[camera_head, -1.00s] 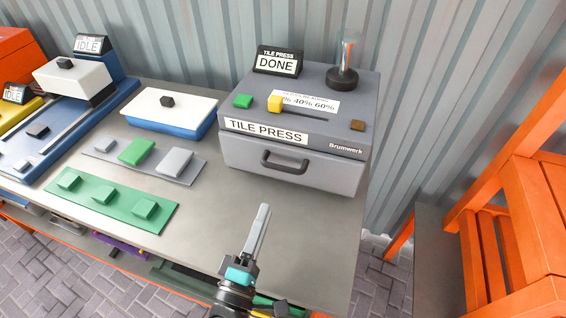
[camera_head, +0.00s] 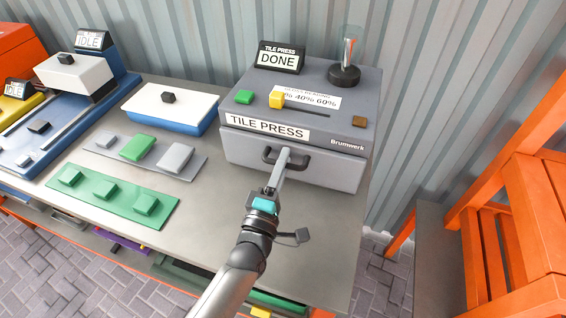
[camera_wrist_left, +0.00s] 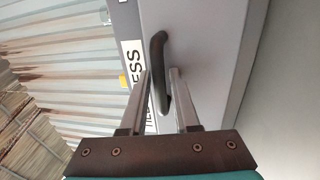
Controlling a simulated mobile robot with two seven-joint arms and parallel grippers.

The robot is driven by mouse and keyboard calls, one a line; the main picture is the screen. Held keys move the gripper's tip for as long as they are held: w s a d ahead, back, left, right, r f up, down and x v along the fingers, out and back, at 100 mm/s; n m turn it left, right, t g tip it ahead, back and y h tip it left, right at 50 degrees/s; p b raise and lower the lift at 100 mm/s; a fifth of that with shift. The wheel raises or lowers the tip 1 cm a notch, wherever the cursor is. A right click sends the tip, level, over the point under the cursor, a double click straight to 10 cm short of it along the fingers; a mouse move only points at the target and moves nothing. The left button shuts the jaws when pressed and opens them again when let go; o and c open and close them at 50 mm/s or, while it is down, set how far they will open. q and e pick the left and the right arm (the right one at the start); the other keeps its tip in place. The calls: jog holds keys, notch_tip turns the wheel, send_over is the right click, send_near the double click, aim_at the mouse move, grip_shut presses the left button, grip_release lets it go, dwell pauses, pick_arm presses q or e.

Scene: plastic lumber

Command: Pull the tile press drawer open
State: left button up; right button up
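The grey tile press (camera_head: 345,125) stands on the workbench, and its display reads DONE. Its drawer (camera_head: 335,172) is the lower front part and looks closed. A dark bar handle (camera_head: 299,160) is on the drawer front. My left gripper (camera_head: 284,156) reaches the handle from the front and covers part of it. In the left wrist view the two fingers (camera_wrist_left: 162,85) are apart, with the dark handle (camera_wrist_left: 160,62) at the gap between their tips. Whether a finger touches the handle cannot be told. My right gripper is not in view.
Left of the press are a white-lidded blue box (camera_head: 170,108), a grey plate (camera_head: 150,155) and a green plate (camera_head: 112,195) with blocks. An orange chair-like frame (camera_head: 500,220) stands at the right. The bench in front of the press is clear around my arm.

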pick_arm(q)
jog(key=shift+c, duration=0.3)
grip_shut()
dwell(1.0)
